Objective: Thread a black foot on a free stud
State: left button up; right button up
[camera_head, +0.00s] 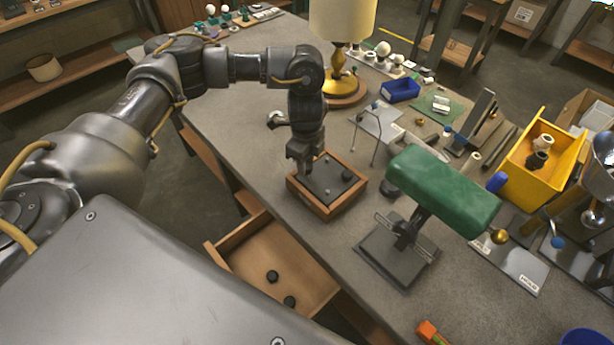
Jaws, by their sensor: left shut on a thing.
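A square wooden lamp base (325,207) lies on the bench with its dark underside up. One black foot (347,174) sits near its right corner. A small pale stud (327,191) shows near the front of the dark face. My left gripper (307,178) points down over the back left part of the base. It is shut on a small dark thing, apparently a black foot, mostly hidden between the fingers; whether it touches a stud cannot be told. Two more black feet (272,276) (289,301) lie in the open drawer. My right gripper is out of view.
The open wooden drawer (235,247) juts out below the bench edge. A green padded rest (443,186) on a stand is right of the base. A wire stand (376,128) and a brass lamp with a cream shade (342,20) stand behind. A yellow bin (533,180) is far right.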

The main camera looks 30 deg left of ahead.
pick_arm(q)
jog(key=shift+f+b, duration=0.35)
jog(key=shift+f, duration=0.45)
dwell(0.4)
jog(key=shift+f, duration=0.35)
dwell(0.8)
jog(key=shift+o, duration=1.1)
jog(key=shift+s, duration=0.1)
jog(key=c, duration=0.4)
jog(key=shift+o, duration=0.2)
